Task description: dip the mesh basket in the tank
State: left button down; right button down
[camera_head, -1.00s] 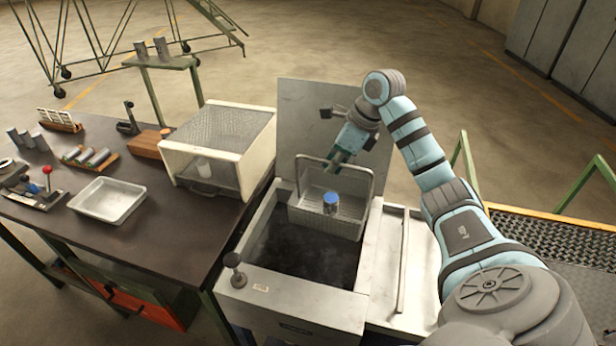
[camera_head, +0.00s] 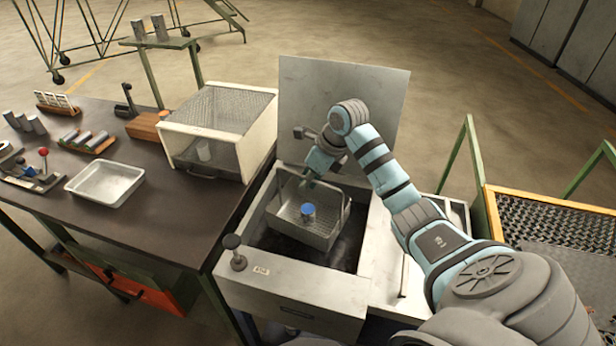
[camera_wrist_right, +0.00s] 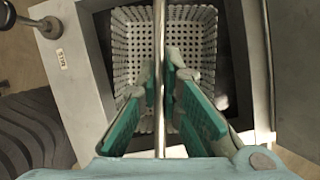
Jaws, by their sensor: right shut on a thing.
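The mesh basket (camera_head: 325,235) is a grey perforated tray with a tall wire handle. It hangs over the tank opening, tilted in the picture, with a blue-topped cylinder (camera_head: 307,212) inside. My right gripper (camera_head: 308,180) is shut on the basket handle; in the right wrist view its teal fingers (camera_wrist_right: 160,85) close around the handle bar (camera_wrist_right: 159,30), with the perforated basket (camera_wrist_right: 130,50) below. The tank (camera_head: 290,292) is a grey metal box with a dark interior and its lid (camera_head: 350,90) stands up behind. I cannot tell whether the basket bottom is below the rim.
A wire-mesh box (camera_head: 228,110) stands on the dark workbench (camera_head: 150,220) just left of the tank. A knobbed post (camera_head: 235,250) rises at the tank's front left corner. A metal tray (camera_head: 106,198) lies on the bench. A grated platform (camera_head: 560,240) is at right.

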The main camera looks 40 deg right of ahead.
notch_tip(320, 180, down, 18)
jog(key=b, duration=1.3)
dwell(2.0)
notch_tip(320, 180, up, 23)
jog(key=p, duration=1.8)
jog(key=shift+r+p, duration=0.1)
jog(key=shift+p, duration=0.2)
